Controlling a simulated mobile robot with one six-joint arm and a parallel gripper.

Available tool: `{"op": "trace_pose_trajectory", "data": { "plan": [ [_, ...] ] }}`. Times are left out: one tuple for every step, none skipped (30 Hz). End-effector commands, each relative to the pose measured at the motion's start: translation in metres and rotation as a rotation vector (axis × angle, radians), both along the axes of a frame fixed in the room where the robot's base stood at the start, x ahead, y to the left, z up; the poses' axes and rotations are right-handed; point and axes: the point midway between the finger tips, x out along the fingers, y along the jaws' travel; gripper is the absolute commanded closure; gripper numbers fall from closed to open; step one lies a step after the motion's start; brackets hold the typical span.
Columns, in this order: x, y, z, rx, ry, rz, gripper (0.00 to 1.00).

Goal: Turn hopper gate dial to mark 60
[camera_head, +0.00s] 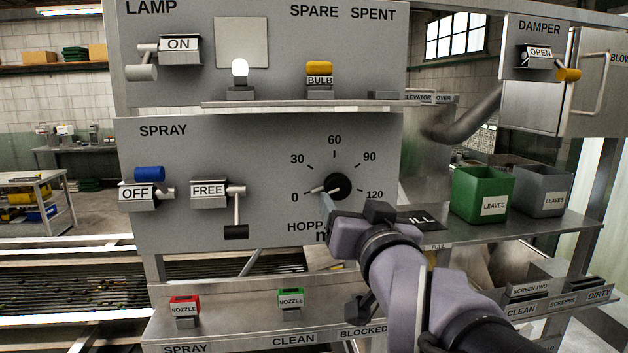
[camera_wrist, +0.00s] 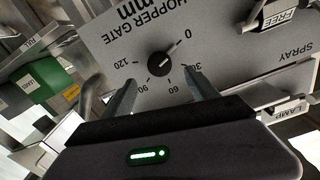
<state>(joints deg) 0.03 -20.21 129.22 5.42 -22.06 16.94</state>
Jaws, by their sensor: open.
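The hopper gate dial (camera_head: 341,183) is a black round knob on the grey lower panel. Its scale reads 0, 30, 60, 90 and 120, with 60 at the top. Its pale pointer is directed at about 0. The dial also shows in the wrist view (camera_wrist: 160,66), upside down, with the pointer toward 0. My gripper (camera_wrist: 160,77) is open, with one finger to each side of the dial in that view, and empty.
The spray lever (camera_head: 149,174) reads OFF, and another lever (camera_head: 236,212) beside it reads FREE. A shelf with a green leaves bin (camera_head: 481,195) and a grey bin (camera_head: 543,189) stands at right. Red and green nozzles (camera_head: 290,297) sit on the lower ledge.

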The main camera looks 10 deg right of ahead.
Motion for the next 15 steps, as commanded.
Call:
{"op": "trace_pose_trajectory", "data": {
  "plan": [
    [0.016,0.000,0.000,0.000,0.005,0.000,0.32],
    [0.025,0.000,0.000,0.000,0.005,0.000,0.32],
    [0.037,0.000,0.000,0.000,0.005,0.000,0.32],
    [0.045,0.000,0.000,0.001,0.004,0.000,0.32],
    [0.053,0.000,0.001,0.000,0.003,0.000,0.32],
    [0.062,0.000,0.001,0.001,0.003,0.000,0.32],
    [0.068,0.000,0.001,0.001,0.003,0.000,0.32],
    [0.074,0.000,0.000,0.001,0.003,0.000,0.32],
    [0.080,0.000,0.001,0.001,0.002,-0.001,0.32],
    [0.084,0.000,0.001,0.001,0.002,-0.001,0.32],
    [0.087,0.000,0.001,0.001,0.002,-0.001,0.32],
    [0.091,0.000,0.001,0.000,0.001,0.000,0.32],
    [0.093,0.000,0.001,0.000,0.001,0.000,0.32],
    [0.095,0.000,0.001,0.000,0.001,0.000,0.32],
    [0.096,0.000,0.001,0.000,0.001,0.000,0.32]
  ]
}}
